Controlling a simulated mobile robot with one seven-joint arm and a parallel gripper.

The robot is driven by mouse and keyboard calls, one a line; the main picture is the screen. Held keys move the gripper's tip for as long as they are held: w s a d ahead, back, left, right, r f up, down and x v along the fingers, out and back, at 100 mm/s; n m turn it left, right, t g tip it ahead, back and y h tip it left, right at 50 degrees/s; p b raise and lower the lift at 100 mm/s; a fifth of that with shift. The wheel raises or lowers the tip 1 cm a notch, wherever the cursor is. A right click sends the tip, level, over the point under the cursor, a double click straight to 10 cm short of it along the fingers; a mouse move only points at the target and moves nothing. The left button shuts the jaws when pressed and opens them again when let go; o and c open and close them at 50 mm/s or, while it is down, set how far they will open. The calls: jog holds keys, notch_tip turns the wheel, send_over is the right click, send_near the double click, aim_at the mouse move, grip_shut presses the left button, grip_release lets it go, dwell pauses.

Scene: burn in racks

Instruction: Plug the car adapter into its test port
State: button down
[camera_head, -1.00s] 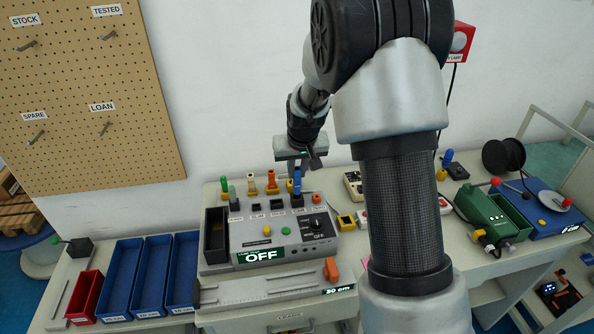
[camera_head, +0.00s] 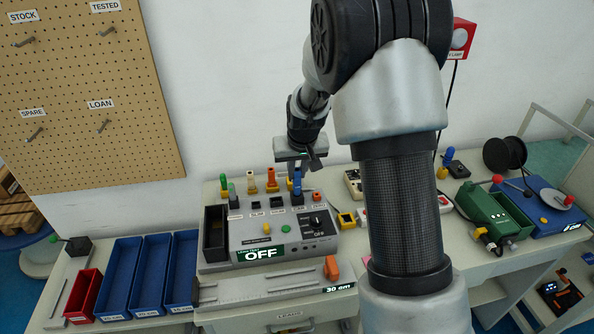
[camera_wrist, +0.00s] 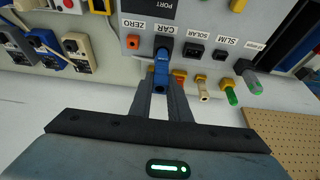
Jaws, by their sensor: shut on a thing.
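The blue car adapter (camera_wrist: 160,72) is between the finger tips of my gripper (camera_wrist: 161,84) in the wrist view, and the gripper is shut on it. The adapter's far end meets the black CAR test port (camera_wrist: 164,46), below the upside-down CAR label. The two appear in line and touching; I cannot tell how deep the adapter sits. In the head view the blue adapter (camera_head: 297,184) stands upright over the back row of the grey test box (camera_head: 240,232), with my gripper (camera_head: 297,172) above it.
Other ports, SOLAR (camera_wrist: 194,51) and SLIM (camera_wrist: 220,56), lie beside CAR. Several coloured plugs, including a green one (camera_wrist: 230,94), stand close by behind the box. Blue bins (camera_head: 122,275) are at the left, and a green device (camera_head: 486,218) is at the right.

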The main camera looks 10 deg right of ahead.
aim_at(298, 176)
jog(key=shift+s+f+b, duration=0.1)
jog(key=shift+f+b, duration=0.8)
jog(key=shift+f, duration=0.4)
jog(key=shift+f, duration=0.2)
jog(key=c, duration=1.6)
grip_release()
jog(key=shift+r, duration=0.1)
jog(key=v, duration=1.7)
jog(key=shift+r+p, duration=0.25)
jog(key=shift+p, duration=0.05)
